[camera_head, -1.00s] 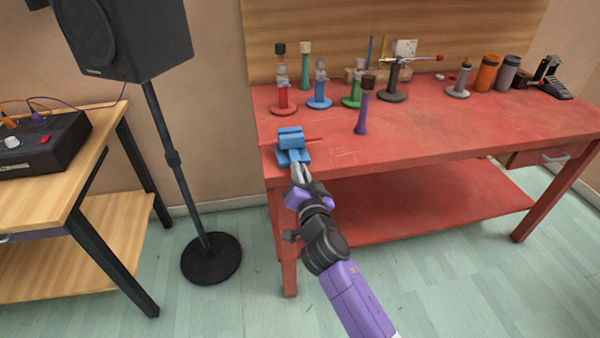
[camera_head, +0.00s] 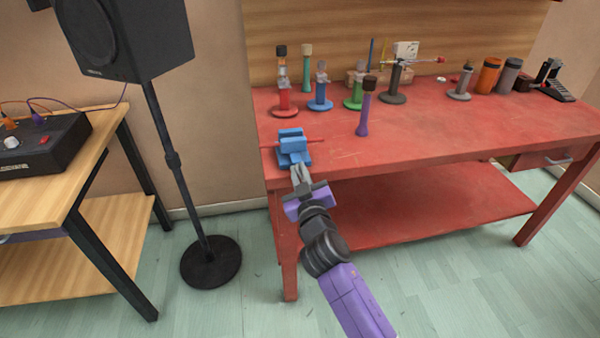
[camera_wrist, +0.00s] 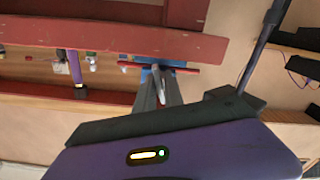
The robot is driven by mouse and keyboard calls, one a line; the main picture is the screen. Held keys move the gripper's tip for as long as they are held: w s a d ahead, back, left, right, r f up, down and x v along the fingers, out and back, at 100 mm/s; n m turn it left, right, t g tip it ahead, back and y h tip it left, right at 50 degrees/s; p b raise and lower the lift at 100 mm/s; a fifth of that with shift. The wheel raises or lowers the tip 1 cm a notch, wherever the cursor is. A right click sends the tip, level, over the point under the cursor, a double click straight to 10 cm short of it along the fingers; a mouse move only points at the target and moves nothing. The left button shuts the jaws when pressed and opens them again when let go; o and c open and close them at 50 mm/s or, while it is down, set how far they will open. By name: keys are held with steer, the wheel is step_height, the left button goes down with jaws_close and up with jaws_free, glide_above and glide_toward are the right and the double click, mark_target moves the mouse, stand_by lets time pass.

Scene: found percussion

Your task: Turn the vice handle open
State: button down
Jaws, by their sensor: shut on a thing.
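The blue vice (camera_head: 292,145) sits at the left front corner of the red workbench. A thin red bar (camera_head: 316,142) shows out to the sides of the vice. My gripper (camera_head: 298,174) is at the front of the vice, by the bench edge. In the wrist view my gripper's fingers (camera_wrist: 158,92) are closed together at the vice, in front of its blue body (camera_wrist: 147,78). The red bar also shows there, running sideways (camera_wrist: 131,65). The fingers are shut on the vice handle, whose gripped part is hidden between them.
The red workbench (camera_head: 400,145) holds several coloured stands and a purple handle (camera_head: 364,115) behind and right of the vice. A speaker stand (camera_head: 175,160) and a wooden table (camera_head: 40,185) are on the left.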

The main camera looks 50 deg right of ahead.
steer(key=n+p, duration=0.1)
steer(key=n, duration=0.5)
steer(key=shift+a, duration=0.15)
steer(key=n+p, duration=0.1)
steer(key=n, duration=0.5)
steer(key=shift+f+p, duration=0.2)
steer(key=shift+p, duration=0.2)
steer(key=c, duration=1.5)
jaws_free()
